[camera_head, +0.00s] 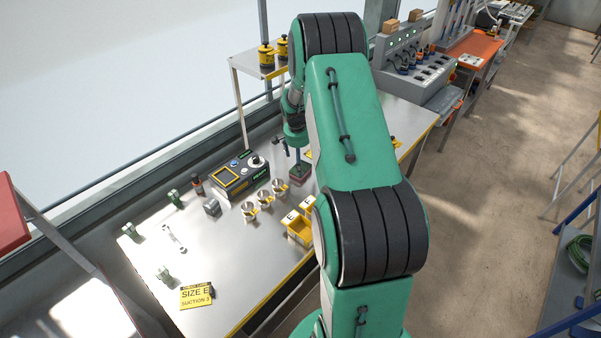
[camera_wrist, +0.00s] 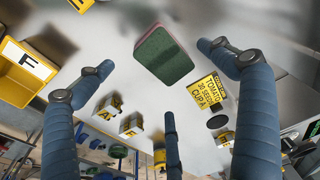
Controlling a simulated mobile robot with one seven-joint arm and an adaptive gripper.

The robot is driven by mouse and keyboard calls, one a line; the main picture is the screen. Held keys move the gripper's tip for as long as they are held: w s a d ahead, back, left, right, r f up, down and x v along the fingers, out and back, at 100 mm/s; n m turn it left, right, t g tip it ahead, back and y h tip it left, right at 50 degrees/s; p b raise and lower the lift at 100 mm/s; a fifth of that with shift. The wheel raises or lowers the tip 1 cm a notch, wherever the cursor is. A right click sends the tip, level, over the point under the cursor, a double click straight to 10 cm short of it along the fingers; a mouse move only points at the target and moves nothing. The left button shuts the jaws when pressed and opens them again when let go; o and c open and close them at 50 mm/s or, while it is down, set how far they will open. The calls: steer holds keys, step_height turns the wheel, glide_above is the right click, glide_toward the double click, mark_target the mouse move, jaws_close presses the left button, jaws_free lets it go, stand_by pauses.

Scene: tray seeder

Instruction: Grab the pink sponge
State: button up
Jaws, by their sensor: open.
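The sponge (camera_head: 299,174) lies on the metal table under my gripper in the head view, partly hidden by its fingers. In the wrist view the sponge (camera_wrist: 164,56) shows a dark green face with a thin pink-red edge. My gripper (camera_wrist: 160,78) has blue fingers spread apart around the sponge's position, with a gap on both sides. The fingers are open and hold nothing. In the head view my gripper (camera_head: 295,150) points down just above the sponge; whether it touches cannot be told.
A control box (camera_head: 240,177) and several metal cups (camera_head: 263,199) stand left of the sponge. Yellow bins (camera_head: 300,229) are at the table's front edge. A yellow label (camera_wrist: 209,91) lies close to the sponge in the wrist view. The table's left part has open room.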

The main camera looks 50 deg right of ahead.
mark_target(303, 169)
steer(key=shift+d+f, duration=0.1)
steer(key=shift+f, duration=0.45)
steer(key=shift+f, duration=0.15)
steer(key=shift+d+f+b, duration=0.25)
steer(key=shift+f+b, duration=0.05)
steer(key=shift+f, duration=0.9)
steer(key=shift+d+f+b, duration=0.2)
steer(key=shift+f+b, duration=0.1)
steer(key=shift+f, duration=0.9)
steer(key=c, duration=0.8)
steer(key=shift+c, duration=0.2)
